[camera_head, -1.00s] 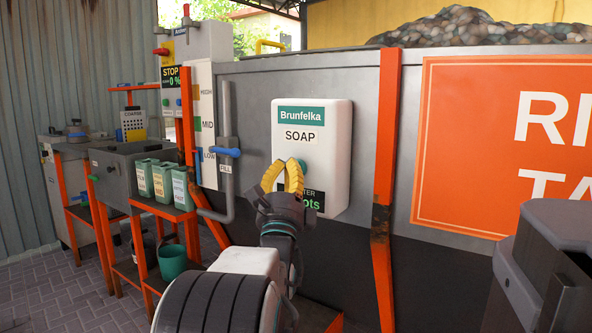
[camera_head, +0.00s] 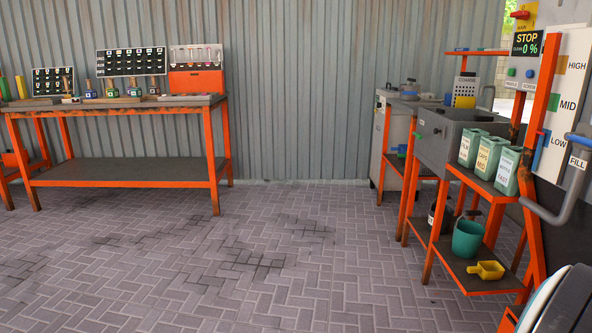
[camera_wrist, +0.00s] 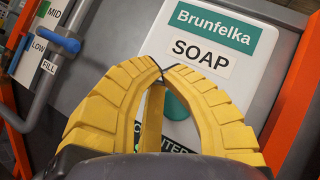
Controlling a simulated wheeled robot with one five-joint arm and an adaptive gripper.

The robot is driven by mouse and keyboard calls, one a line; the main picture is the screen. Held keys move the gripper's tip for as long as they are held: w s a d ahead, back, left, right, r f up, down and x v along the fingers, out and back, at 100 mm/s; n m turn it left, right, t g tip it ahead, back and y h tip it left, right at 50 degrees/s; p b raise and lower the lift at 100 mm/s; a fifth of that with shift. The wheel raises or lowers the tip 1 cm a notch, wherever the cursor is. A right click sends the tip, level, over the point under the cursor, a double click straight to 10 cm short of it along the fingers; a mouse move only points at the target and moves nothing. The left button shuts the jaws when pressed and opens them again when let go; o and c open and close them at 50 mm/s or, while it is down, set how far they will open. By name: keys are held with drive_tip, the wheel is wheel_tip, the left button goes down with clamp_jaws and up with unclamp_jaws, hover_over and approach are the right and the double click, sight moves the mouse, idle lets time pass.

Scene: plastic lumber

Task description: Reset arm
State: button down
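My gripper (camera_wrist: 163,69) shows in the wrist view with its yellow ribbed fingers bowed and their tips together. No object shows between them. Behind the fingertips is the white soap dispenser (camera_wrist: 222,75), labelled "Brunfelka SOAP". Its green button (camera_wrist: 177,106) is partly hidden behind the fingers. I cannot tell whether the fingers touch the dispenser. In the head view the gripper and the dispenser are out of the picture. Only a part of my own body shows at the lower right corner.
An orange-framed workbench (camera_head: 120,172) stands at the left back. At the right is an orange rack (camera_head: 440,262) with green containers (camera_head: 473,148), a teal bucket (camera_head: 468,239) and a yellow scoop (camera_head: 486,270). A blue-handled fill pipe (camera_head: 575,190) is close by. The paved floor (camera_head: 270,262) between is clear.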

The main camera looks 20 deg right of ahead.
drive_tip(key=w+a+r+n+t+y+p, duration=0.2)
drive_tip(key=w+n+p, duration=0.1)
drive_tip(key=w, duration=0.2)
drive_tip(key=w+a+r+n+t+y+p, duration=0.1)
drive_tip(key=w+a+r+n+y+p, duration=0.15)
drive_tip(key=w+p, duration=0.2)
drive_tip(key=w+a+n+t+y+p, duration=0.1)
drive_tip(key=w+a+n+y+p, duration=0.5)
drive_tip(key=a, duration=0.3)
drive_tip(key=w+a+n+t+y+p, duration=0.1)
drive_tip(key=w+a+n+y+p, duration=0.3)
drive_tip(key=w+a+n+p, duration=0.35)
drive_tip(key=s+a+n+g+y+p, duration=0.1)
drive_tip(key=s+a+n+y+p, duration=0.1)
drive_tip(key=a+n+y+p, duration=0.75)
drive_tip(key=s+a+r+n+g+p, duration=0.1)
drive_tip(key=s+a+n+g+p, duration=0.2)
drive_tip(key=s+a+n, duration=0.3)
drive_tip(key=s+a+r+n+g+p, duration=0.2)
drive_tip(key=s+a+n+p, duration=0.4)
drive_tip(key=s+a, duration=0.3)
drive_tip(key=a+n+g, duration=0.1)
drive_tip(key=a, duration=0.3)
drive_tip(key=shift+s+r+g, duration=0.25)
drive_tip(key=shift+s+g, duration=0.05)
drive_tip(key=shift+s, duration=0.1)
drive_tip(key=shift+w+d+f, duration=0.1)
